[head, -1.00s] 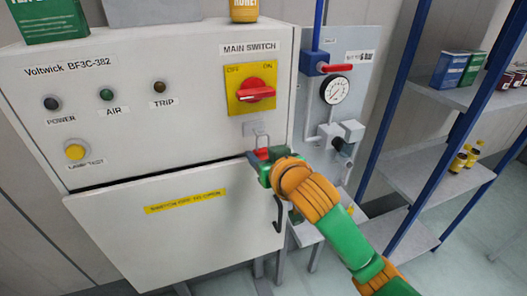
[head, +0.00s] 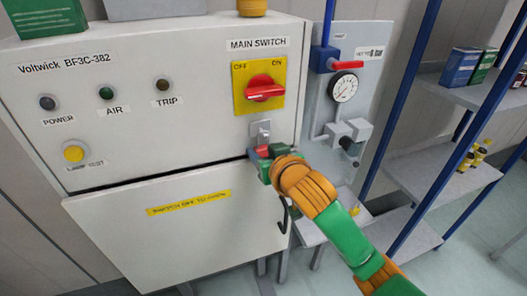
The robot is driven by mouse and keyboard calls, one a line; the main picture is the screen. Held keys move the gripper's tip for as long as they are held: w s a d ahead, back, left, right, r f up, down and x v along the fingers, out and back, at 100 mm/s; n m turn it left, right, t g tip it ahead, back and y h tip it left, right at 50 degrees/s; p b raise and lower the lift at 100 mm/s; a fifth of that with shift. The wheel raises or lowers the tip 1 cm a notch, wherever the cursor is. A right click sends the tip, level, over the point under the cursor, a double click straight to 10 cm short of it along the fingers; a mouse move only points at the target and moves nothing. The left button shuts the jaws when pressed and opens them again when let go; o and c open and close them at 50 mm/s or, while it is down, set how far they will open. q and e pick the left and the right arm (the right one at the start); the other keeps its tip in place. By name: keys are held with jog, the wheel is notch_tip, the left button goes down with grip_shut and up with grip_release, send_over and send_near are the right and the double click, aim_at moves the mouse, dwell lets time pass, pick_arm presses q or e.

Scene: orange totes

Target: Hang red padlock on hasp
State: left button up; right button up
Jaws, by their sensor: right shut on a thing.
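My right gripper (head: 264,163) is shut on the red padlock (head: 266,151), just below the hasp (head: 260,131). The hasp is a small grey metal plate on the cabinet front, under the yellow main switch plate. Only part of the red body shows above the gripper. The shackle overlaps the hasp in the picture and is too small to tell whether it passes through. My left gripper is out of view.
The red main switch knob (head: 265,88) is above the hasp. A dark hooked door handle (head: 284,215) is below the gripper. A gauge panel (head: 368,75) with pipes is to the right, beside blue-posted shelving (head: 414,110).

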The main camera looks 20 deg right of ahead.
jog(key=shift+d, duration=0.2)
jog(key=o, duration=1.4)
jog(key=shift+a, duration=0.1)
jog(key=shift+c, duration=0.2)
jog(key=shift+s, duration=0.1)
